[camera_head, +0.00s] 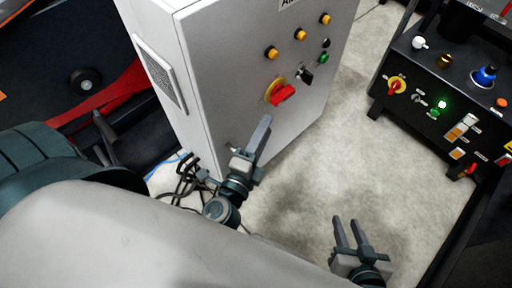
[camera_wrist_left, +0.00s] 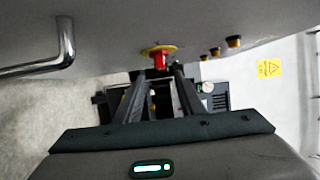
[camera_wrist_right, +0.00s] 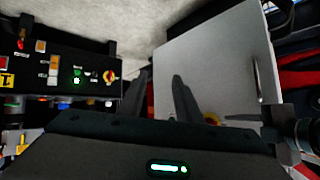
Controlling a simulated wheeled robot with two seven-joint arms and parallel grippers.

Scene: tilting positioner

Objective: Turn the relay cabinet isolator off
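A grey-white cabinet (camera_head: 215,60) carries a red isolator handle on a yellow plate (camera_head: 283,94); its top label is cut off, so I cannot read a name. My left gripper (camera_head: 264,124) is in front of the cabinet, just below and left of the isolator in the head view. In the left wrist view, the gripper (camera_wrist_left: 157,80) has its fingers apart and empty, with the red handle (camera_wrist_left: 159,60) beyond and between them, apart from them. My right gripper (camera_head: 346,222) is open and empty over the floor, well away from the cabinet; its fingers (camera_wrist_right: 162,80) also show apart in the right wrist view.
Several yellow buttons (camera_head: 300,34), a black switch (camera_head: 305,76) and a green button (camera_head: 323,58) sit near the isolator. A black control panel (camera_head: 425,75) at the right has its own red-yellow switch (camera_head: 397,86). Cables (camera_head: 185,180) lie by the cabinet's foot. The floor (camera_head: 340,150) between is clear.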

